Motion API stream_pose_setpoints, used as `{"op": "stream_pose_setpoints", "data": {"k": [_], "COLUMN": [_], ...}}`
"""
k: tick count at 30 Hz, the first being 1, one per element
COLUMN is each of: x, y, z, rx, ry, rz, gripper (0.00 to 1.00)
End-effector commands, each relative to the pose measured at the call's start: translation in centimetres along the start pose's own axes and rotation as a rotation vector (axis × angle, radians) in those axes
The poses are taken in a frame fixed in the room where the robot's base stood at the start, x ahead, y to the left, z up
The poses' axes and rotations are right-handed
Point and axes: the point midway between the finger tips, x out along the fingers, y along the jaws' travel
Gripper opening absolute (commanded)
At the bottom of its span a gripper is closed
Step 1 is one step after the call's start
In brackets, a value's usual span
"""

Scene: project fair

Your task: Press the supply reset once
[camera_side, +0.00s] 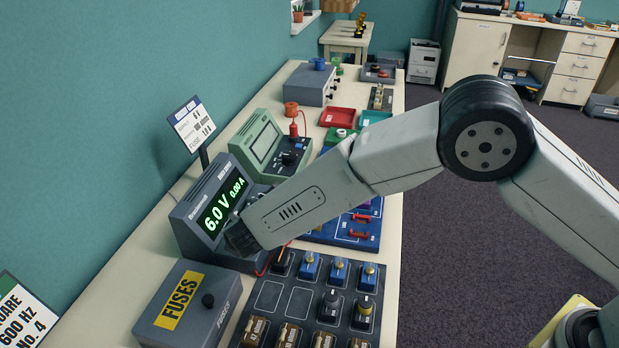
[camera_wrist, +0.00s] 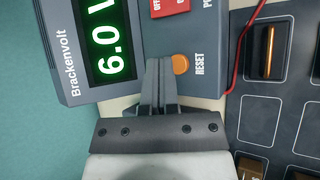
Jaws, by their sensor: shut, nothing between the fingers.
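The grey-blue Brackenvolt power supply (camera_side: 183,222) stands on the bench, its display (camera_side: 222,203) reading 6.0 V and 0.00 A in the side view. In the wrist view, its orange reset button (camera_wrist: 180,65) shows beside the printed word RESET. My gripper (camera_wrist: 158,62) is shut and empty. Its fingertips lie just left of the button in the wrist view; I cannot tell whether they touch the panel. A red switch (camera_wrist: 170,6) marked OFF is above the button in that view. In the side view my arm hides the button, and the gripper (camera_side: 240,238) is largely hidden.
A grey FUSES box (camera_side: 215,311) stands in front of the supply. A dark component tray (camera_side: 262,326) with several parts lies to its right. A green meter (camera_side: 270,143) stands behind the supply. A red wire (camera_wrist: 237,50) runs beside the supply.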

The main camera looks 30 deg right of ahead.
Motion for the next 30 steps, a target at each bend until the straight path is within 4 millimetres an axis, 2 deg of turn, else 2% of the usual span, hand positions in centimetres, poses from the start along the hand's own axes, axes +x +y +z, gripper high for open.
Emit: {"op": "stream_pose_setpoints", "data": {"k": [13,30], "x": [-0.3,-3.0], "y": [0.2,2.2], "z": [0.2,2.2], "rx": [0.002,0.001], "ry": [0.000,0.000], "rz": [0.001,0.000], "gripper": [0.00,0.00]}}
